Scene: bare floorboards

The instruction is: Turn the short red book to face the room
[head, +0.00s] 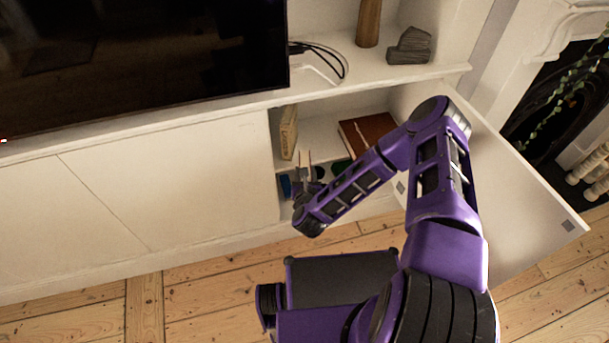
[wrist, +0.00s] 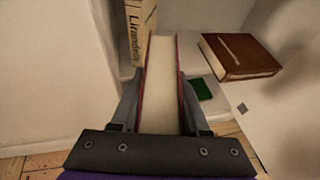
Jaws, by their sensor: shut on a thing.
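The short red book (wrist: 162,85) stands between the two fingers of my gripper (wrist: 162,105) in the wrist view. Its pale page edges face the wrist camera, and thin red covers show on both sides. My gripper is shut on it, one finger against each cover. In the head view my gripper (head: 305,188) reaches into the open cabinet, and a small pale part of the book (head: 306,160) shows above it. The spine is hidden from the wrist camera.
A pale upright book (head: 288,132) stands at the cabinet's left side. A reddish-brown book (head: 366,129) lies flat on the shelf to the right. A green item (wrist: 202,89) lies lower down. The open cabinet door (head: 510,190) borders the right. Floorboards (head: 200,295) in front are clear.

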